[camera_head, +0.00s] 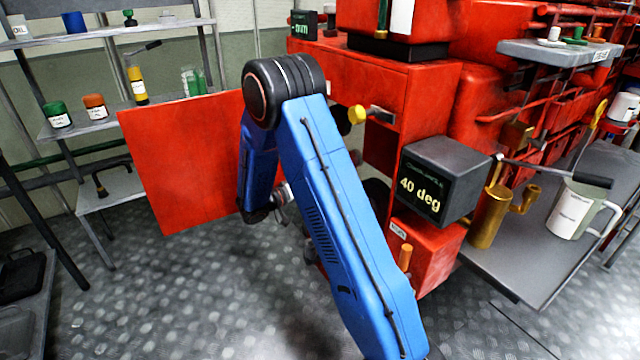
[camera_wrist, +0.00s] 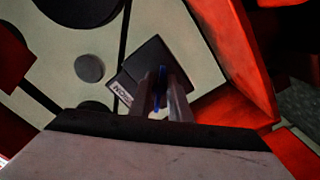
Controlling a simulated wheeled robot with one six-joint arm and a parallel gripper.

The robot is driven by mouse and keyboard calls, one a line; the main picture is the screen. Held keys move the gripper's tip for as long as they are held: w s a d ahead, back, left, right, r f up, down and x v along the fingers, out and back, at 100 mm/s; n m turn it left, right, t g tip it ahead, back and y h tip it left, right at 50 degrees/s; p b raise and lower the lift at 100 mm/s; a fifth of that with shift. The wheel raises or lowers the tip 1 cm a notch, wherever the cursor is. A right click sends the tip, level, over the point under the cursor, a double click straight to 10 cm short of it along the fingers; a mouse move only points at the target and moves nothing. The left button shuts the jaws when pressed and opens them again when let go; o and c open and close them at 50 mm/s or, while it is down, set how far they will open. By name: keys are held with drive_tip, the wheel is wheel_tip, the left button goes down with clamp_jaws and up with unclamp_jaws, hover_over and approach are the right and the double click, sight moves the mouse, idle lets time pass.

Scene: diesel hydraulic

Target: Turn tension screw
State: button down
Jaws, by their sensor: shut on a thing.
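In the wrist view my gripper (camera_wrist: 165,108) is shut on a thin blue tension screw (camera_wrist: 160,80). The screw stands at a dark square block (camera_wrist: 142,66) with a white label (camera_wrist: 123,89), only part of whose lettering is readable. The block appears tilted in this view and sits in front of a pale panel (camera_wrist: 195,62). In the head view my blue arm reaches toward the red machine, and my fingers and the screw are hidden there. A dark display box (camera_head: 444,180) reads "40 deg".
An open red door (camera_head: 185,150) stands left of my arm. Round dark pulleys and a black belt lie around the block in the wrist view. A grey bench (camera_head: 520,262) with a white mug (camera_head: 575,212) is at right. Shelves stand at left.

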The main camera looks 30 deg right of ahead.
drive_tip(key=m, duration=0.4)
drive_tip(key=shift+f+m, duration=0.15)
drive_tip(key=shift+m, duration=0.15)
drive_tip(key=shift+w+m, duration=0.1)
drive_tip(key=shift+m, duration=1.7)
drive_tip(key=c, duration=1.9)
unclamp_jaws()
drive_tip(key=shift+a, duration=0.1)
drive_tip(key=shift+c, duration=0.2)
drive_tip(key=a, duration=1.7)
drive_tip(key=shift+s+a, duration=0.2)
drive_tip(key=shift+s, duration=0.05)
